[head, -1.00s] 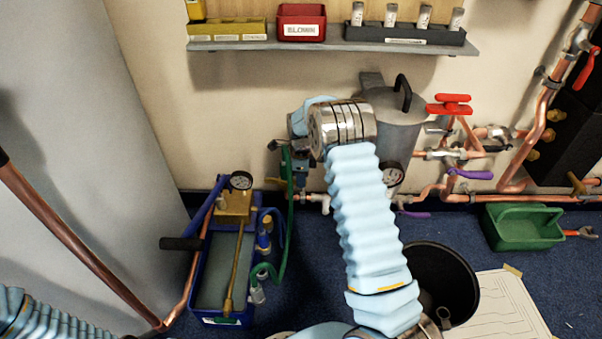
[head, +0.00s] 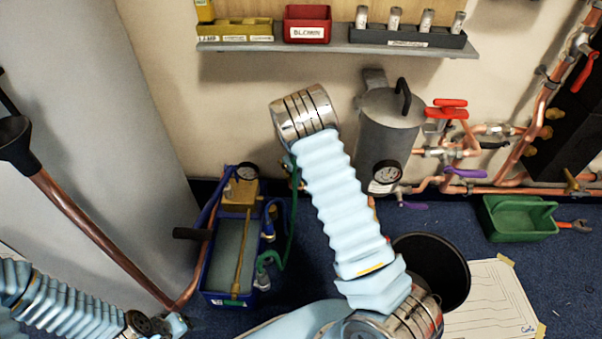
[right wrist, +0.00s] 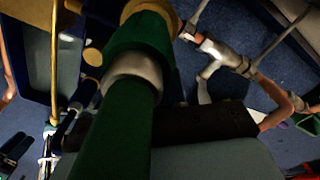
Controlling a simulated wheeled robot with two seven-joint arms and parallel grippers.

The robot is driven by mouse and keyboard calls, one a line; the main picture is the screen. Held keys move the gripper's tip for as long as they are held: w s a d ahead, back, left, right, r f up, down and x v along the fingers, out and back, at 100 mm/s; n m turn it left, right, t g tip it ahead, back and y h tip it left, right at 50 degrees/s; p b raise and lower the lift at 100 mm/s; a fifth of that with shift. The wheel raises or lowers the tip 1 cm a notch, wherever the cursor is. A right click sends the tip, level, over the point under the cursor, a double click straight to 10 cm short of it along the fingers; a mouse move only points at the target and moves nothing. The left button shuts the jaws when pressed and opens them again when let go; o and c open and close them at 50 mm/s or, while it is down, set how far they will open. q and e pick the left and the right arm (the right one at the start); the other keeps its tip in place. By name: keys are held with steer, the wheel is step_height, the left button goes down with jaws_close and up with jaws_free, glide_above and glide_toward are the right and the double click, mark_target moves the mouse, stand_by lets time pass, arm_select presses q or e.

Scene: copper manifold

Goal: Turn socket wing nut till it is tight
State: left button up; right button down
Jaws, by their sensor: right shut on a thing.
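A green hose (head: 291,225) rises from the blue test pump and goes out of sight behind my right forearm. In the right wrist view a thick green length (right wrist: 120,120) with a grey metal collar (right wrist: 136,74) fills the left middle, close to the camera, and runs up to a copper-coloured end. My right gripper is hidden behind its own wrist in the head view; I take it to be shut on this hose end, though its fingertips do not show. I cannot pick out the wing nut with certainty.
The blue pump tray (head: 207,255) stands on the floor. A grey tank (head: 392,133) with a gauge is right of my right wrist, near copper pipes (head: 520,191) and red handles. A black bucket (head: 459,272) and green bin (head: 517,219) are right. A shelf (head: 335,47) is above.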

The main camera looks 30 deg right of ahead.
steer(key=shift+a+m, duration=0.2)
steer(key=shift+m, duration=0.3)
steer(key=c, duration=1.2)
jaws_free()
step_height(320, 180, up, 14)
steer(key=p, duration=0.2)
steer(key=shift+s+f, duration=0.1)
steer(key=shift+f, duration=0.05)
